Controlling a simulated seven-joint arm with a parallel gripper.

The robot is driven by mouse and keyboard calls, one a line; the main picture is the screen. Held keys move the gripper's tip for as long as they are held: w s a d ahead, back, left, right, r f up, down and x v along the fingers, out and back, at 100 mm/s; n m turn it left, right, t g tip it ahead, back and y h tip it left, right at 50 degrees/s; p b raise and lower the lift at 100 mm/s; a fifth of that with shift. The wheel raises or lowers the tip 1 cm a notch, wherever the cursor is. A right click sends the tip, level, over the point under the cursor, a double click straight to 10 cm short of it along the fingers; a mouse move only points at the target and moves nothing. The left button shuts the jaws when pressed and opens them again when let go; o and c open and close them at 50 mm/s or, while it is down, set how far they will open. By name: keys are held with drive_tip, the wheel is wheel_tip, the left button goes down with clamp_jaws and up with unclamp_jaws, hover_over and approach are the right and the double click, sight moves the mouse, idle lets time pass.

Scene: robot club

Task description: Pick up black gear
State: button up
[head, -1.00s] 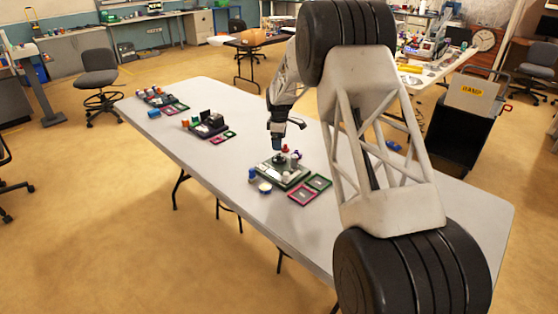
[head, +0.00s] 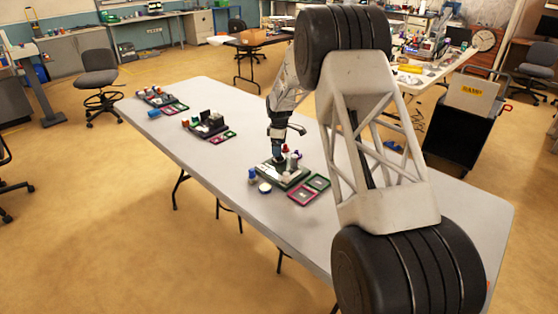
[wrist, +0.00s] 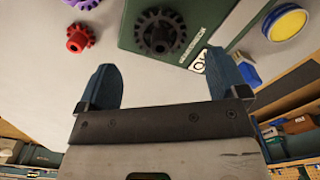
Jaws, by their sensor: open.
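The black gear (wrist: 158,40) shows in the wrist view, toothed and with a hole in its middle. It lies over a green and grey board (wrist: 205,22), which also stands on the table in the head view (head: 296,183). My gripper (wrist: 162,62) is open, its two blue fingers apart with nothing between the tips. The gear appears just beyond the fingertips, roughly centred between them. In the head view my gripper (head: 277,155) points down low over the board. There I cannot make out the black gear clearly.
A red gear (wrist: 80,38) and a purple gear (wrist: 80,3) lie left of the board in the wrist view. A yellow-topped round piece (wrist: 287,23) is at right. A pink tray (head: 302,199) and a green tray (head: 318,182) lie beside the board. The table's left stretch holds other kits.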

sight(279, 158)
drive_tip(key=shift+f, duration=2.5)
drive_tip(key=c, duration=1)
